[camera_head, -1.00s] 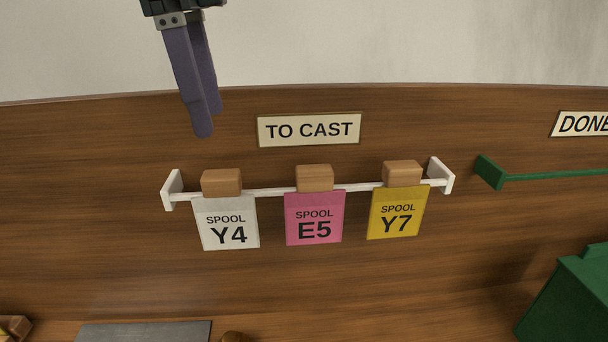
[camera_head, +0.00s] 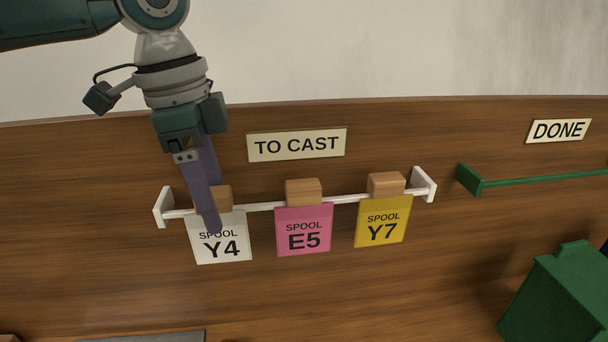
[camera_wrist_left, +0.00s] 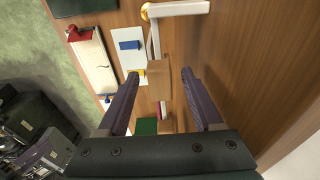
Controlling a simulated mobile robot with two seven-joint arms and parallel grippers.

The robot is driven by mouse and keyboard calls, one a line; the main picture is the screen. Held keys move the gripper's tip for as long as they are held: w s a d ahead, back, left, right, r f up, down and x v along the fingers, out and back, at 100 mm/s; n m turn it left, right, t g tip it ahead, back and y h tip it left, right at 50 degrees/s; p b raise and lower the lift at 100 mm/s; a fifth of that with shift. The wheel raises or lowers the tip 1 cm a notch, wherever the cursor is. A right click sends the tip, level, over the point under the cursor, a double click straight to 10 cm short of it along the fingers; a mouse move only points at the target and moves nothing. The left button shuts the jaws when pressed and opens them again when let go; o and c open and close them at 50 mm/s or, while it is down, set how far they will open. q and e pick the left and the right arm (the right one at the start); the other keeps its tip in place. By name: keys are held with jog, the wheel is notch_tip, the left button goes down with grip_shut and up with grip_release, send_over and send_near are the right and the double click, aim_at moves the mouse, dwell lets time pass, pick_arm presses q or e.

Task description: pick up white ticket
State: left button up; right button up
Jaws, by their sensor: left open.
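The white ticket (camera_head: 222,247), marked SPOOL Y4, hangs at the left end of the white rail (camera_head: 262,206) under the TO CAST sign. Its wooden block (camera_head: 224,197) is partly hidden behind my left gripper. My left gripper (camera_head: 212,228) points down in front of the ticket's top edge, with its purple fingers open. In the left wrist view the wooden block (camera_wrist_left: 158,80) lies between the open fingers (camera_wrist_left: 158,78), apart from both. Nothing is seen held. My right gripper does not show.
A pink ticket E5 (camera_head: 303,240) and a yellow ticket Y7 (camera_head: 382,232) hang to the right, each with a wooden block. The TO CAST sign (camera_head: 297,145) is above. A green rail (camera_head: 540,181) under the DONE sign (camera_head: 559,131) is empty where visible. A green box (camera_head: 560,300) stands lower right.

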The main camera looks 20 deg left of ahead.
pick_arm(q)
jog(key=shift+c, duration=0.3)
grip_shut()
dwell(0.3)
